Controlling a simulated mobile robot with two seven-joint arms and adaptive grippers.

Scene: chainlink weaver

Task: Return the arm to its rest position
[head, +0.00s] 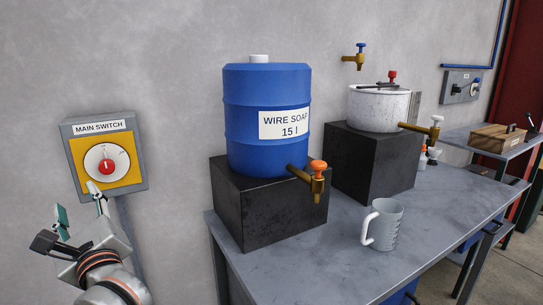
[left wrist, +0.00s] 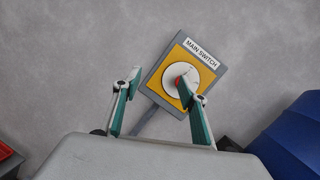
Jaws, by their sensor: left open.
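My left gripper (head: 79,204) is open and empty at the lower left of the head view, in front of the wall. Its green-padded fingers (left wrist: 160,86) are spread in the left wrist view. The main switch (head: 75,140) is a grey box with a yellow plate, a white round dial (head: 118,158) and a red centre. The switch also shows tilted in the left wrist view (left wrist: 207,74). My right gripper is not in view.
A blue soap barrel (head: 265,90) with an orange-handled tap stands on a black block (head: 265,215). A white pot (head: 378,110) stands on another block. A grey mug (head: 384,225) stands on the grey table (head: 420,225). A wooden box (head: 497,138) lies farther right.

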